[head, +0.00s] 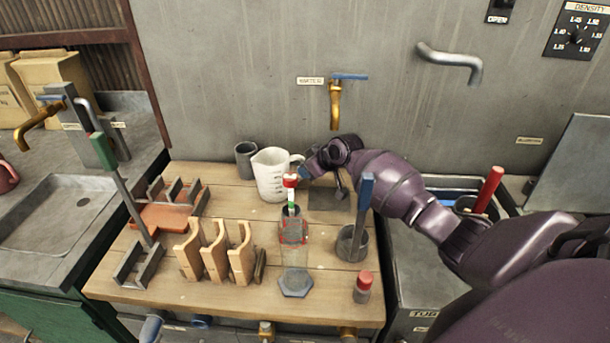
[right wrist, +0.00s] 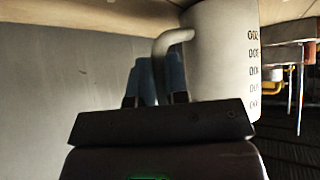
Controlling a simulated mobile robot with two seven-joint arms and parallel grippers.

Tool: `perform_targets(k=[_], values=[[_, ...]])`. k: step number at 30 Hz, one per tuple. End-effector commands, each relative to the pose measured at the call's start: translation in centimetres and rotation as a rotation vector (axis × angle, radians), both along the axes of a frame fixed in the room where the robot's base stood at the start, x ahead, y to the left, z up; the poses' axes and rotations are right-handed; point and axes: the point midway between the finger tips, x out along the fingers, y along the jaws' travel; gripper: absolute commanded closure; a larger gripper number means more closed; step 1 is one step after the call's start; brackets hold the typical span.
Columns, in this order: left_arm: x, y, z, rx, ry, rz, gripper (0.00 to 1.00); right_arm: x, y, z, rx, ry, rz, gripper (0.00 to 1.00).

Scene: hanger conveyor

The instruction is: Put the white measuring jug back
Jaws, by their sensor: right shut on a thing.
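The white measuring jug (head: 270,176) stands upright at the back of the wooden table, beside a small dark grey cup. Its handle points right, toward my right gripper (head: 306,170). The right gripper is shut on the handle. In the right wrist view the jug (right wrist: 222,62) shows its dark markings, and the gripper's blue fingers (right wrist: 158,85) are at its curved handle. A dark square plate (head: 328,197) lies on the table right of the jug, partly under my right arm. My left gripper is not in view.
A clear cylinder (head: 294,255) with a red-topped float stands in front of the jug. Wooden cradles (head: 215,252), a grey cup with a blue handle (head: 351,244) and a red-capped bottle (head: 362,288) stand nearby. A brass tap (head: 335,105) juts from the wall above.

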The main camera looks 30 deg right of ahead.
Motion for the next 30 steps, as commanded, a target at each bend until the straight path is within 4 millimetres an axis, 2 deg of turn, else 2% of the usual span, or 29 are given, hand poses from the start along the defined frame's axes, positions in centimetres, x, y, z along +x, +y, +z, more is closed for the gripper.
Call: perform_targets(k=[2,14,15,20,30], values=[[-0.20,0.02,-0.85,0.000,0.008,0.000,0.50,0.30,0.09,-0.53,0.000,0.001,-0.001,1.00],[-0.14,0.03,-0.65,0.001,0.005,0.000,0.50,0.34,0.10,-0.50,0.000,-0.001,0.000,1.00],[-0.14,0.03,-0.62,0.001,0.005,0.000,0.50,0.33,0.09,-0.54,0.000,0.000,0.000,0.82],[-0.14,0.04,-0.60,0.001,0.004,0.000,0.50,0.32,0.10,-0.51,0.000,0.000,0.000,0.60],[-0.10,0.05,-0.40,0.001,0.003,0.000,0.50,0.32,0.09,-0.06,0.000,-0.001,0.000,0.60]])
